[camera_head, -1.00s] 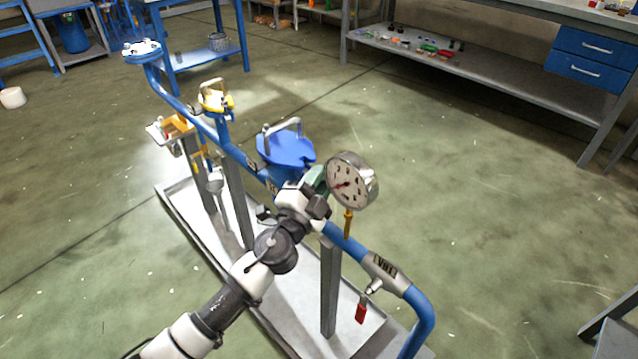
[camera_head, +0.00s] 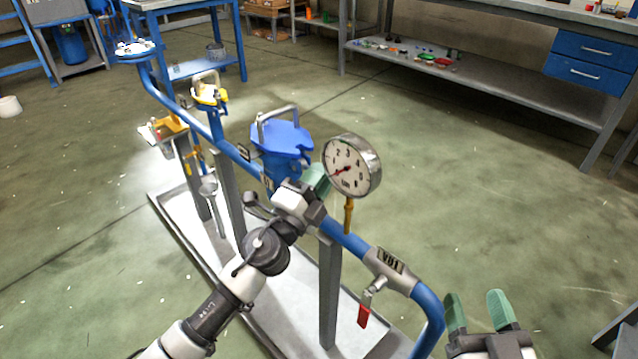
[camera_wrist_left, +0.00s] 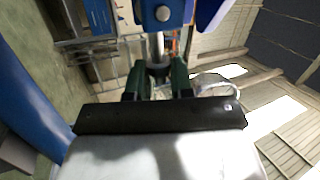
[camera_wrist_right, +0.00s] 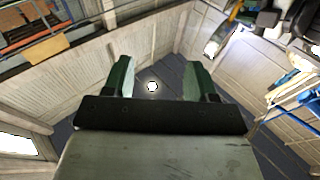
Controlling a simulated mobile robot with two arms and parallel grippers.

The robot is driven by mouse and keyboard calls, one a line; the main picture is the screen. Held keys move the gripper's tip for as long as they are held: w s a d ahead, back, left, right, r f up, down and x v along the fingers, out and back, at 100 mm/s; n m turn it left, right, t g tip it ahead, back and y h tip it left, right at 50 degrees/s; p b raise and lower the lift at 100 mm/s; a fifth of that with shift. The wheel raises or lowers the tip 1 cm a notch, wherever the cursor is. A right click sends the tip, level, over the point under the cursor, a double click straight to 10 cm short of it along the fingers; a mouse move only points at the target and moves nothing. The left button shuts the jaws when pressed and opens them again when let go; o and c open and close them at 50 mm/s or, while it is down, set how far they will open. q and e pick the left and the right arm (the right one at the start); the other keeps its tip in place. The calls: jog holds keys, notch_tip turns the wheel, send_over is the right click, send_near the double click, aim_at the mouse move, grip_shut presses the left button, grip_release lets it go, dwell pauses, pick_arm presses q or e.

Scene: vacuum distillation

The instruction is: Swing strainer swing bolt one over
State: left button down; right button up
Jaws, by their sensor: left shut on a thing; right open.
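The blue strainer (camera_head: 284,160) stands in the pipe run, its lid shut under a metal loop handle (camera_head: 277,116). My left gripper (camera_head: 316,182) is at the strainer's near right side, just left of the pressure gauge. In the left wrist view its green fingers (camera_wrist_left: 158,78) are shut on a metal swing bolt (camera_wrist_left: 158,48), which runs up to a blue part with a round bolt head. In the head view my gripper hides this bolt. My right gripper (camera_head: 476,304) is open and empty at the lower right, apart from the pipe; it also shows in the right wrist view (camera_wrist_right: 160,78).
The pressure gauge (camera_head: 352,166) stands very close to my left gripper. A yellow-topped fitting (camera_head: 207,94) is further back. The floor right of the skid tray is clear up to the workbench.

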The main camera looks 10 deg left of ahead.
pick_arm(q)
jog(key=shift+f+m+h+b, duration=0.35)
jog(key=shift+m+h+b, duration=0.05)
jog(key=shift+m+b, duration=0.1)
jog(key=shift+m, duration=0.4)
pick_arm(e)
jog(key=shift+s+a+r+t+y, duration=0.1)
jog(key=shift+s+r+t+y, duration=0.25)
jog(key=shift+r+t, duration=0.5)
jog(key=shift+s+a+r+t+y, duration=0.1)
jog(key=shift+s+r+t+y, duration=0.2)
jog(key=shift+r+t, duration=0.55)
jog(key=shift+s+r+t+y, duration=0.25)
jog(key=shift+s+r+t, duration=0.15)
jog(key=shift+r+t, duration=0.45)
pick_arm(q)
jog(key=c, duration=1.2)
grip_release()
